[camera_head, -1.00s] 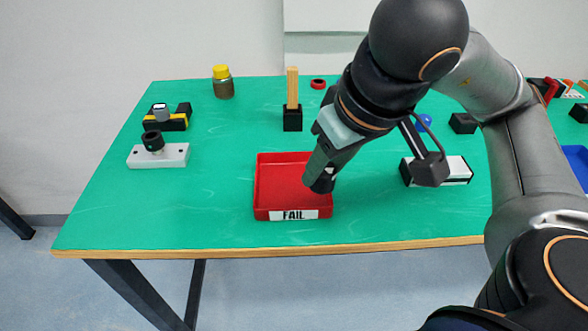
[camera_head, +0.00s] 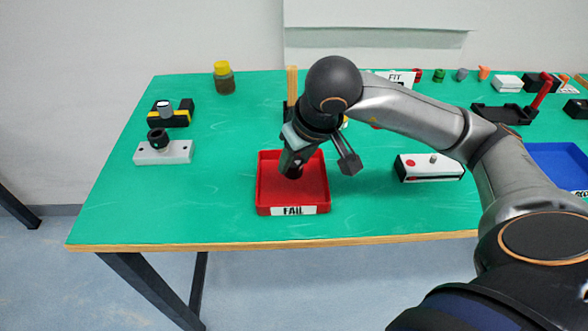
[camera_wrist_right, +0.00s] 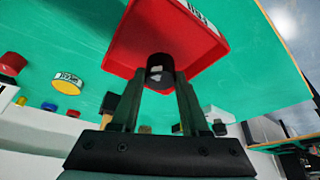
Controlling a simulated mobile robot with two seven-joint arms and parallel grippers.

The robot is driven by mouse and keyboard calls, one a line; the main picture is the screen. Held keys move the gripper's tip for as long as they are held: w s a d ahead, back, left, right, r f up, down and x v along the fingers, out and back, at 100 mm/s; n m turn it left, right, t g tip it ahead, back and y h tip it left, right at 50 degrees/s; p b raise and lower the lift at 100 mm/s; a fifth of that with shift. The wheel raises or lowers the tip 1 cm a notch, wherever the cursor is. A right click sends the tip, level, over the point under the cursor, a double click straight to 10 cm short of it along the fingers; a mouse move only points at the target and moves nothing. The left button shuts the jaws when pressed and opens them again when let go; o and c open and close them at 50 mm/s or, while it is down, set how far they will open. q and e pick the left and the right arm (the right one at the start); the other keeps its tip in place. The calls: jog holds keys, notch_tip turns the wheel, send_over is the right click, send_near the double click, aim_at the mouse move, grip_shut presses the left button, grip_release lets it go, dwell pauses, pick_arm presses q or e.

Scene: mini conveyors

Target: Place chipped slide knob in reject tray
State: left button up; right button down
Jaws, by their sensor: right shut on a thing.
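The red reject tray (camera_head: 262,190), labelled FAIL, sits near the front edge of the green table. My right gripper (camera_head: 293,166) points down over the inside of this tray. It is shut on the slide knob (camera_wrist_right: 160,64), a dark round piece with small pale marks at its lower end. In the right wrist view the gripper's fingers (camera_wrist_right: 160,88) hold the knob from both sides, with the tray (camera_wrist_right: 208,58) behind it. I cannot tell how far the knob is above the tray floor. My left gripper is not in view.
A white block with a black knob (camera_head: 163,153) and a yellow-black fixture (camera_head: 171,116) stand at the left. A white box (camera_head: 430,168) is right of the tray, and a blue tray (camera_head: 555,158) farther right.

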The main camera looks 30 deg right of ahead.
aim_at(297, 164)
jog(key=shift+s+x, duration=0.2)
jog(key=shift+x, duration=0.8)
jog(key=shift+s+x, duration=0.2)
jog(key=shift+x, duration=0.8)
jog(key=shift+f, duration=0.15)
jog(key=shift+f+b, duration=0.15)
jog(key=shift+b, duration=0.25)
jog(key=shift+c, duration=2)
grip_release()
jog(key=shift+s+r+p, duration=0.1)
jog(key=shift+r+p, duration=0.2)
jog(key=shift+r, duration=0.25)
jog(key=p+v, duration=0.1)
jog(key=v, duration=1)
jog(key=shift+s+r, duration=0.1)
